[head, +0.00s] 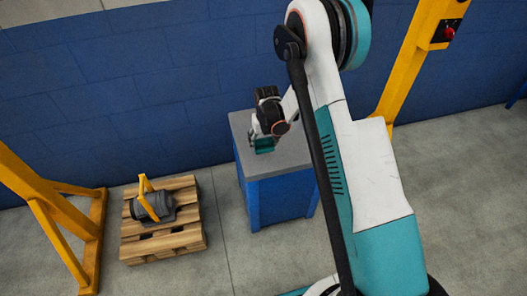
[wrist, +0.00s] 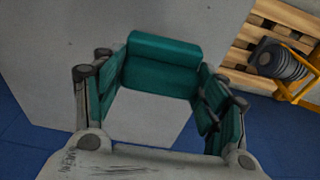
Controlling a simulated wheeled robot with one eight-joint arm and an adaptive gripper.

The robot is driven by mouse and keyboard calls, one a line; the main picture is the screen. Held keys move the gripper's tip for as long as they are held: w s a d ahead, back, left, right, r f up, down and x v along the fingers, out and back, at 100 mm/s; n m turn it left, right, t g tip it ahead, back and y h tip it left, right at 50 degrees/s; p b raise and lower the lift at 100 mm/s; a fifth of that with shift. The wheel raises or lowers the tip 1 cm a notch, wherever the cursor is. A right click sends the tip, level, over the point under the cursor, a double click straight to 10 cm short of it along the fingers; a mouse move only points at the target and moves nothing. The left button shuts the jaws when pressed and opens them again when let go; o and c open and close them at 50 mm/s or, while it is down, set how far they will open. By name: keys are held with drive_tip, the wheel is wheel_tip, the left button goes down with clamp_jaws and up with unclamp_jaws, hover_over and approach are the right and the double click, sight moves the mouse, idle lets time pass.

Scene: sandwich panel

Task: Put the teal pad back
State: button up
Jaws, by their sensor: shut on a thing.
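The teal pad (wrist: 158,72) is a block with a rounded upper edge, held between the fingertips in the wrist view. In the head view the teal pad (head: 264,146) shows just below my gripper (head: 267,130), over the grey-topped blue cabinet (head: 296,147). My gripper (wrist: 164,78) is shut on it, one finger at each end; the fingers also have teal faces. The grey cabinet top (wrist: 150,118) lies behind the pad in the wrist view. I cannot tell whether the pad touches it.
A wooden pallet (head: 165,241) with a grey motor-like part (head: 152,207) and a yellow bracket (head: 144,184) stands left of the cabinet. Yellow frames (head: 60,215) stand at left and right (head: 415,60). A blue wall (head: 130,90) is behind. Floor between pallet and cabinet is clear.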

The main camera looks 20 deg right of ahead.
sight(264, 148)
drive_tip(key=shift+f+b, duration=0.85)
drive_tip(key=shift+f, duration=1.5)
drive_tip(key=o, duration=0.9)
drive_tip(key=shift+o, duration=0.2)
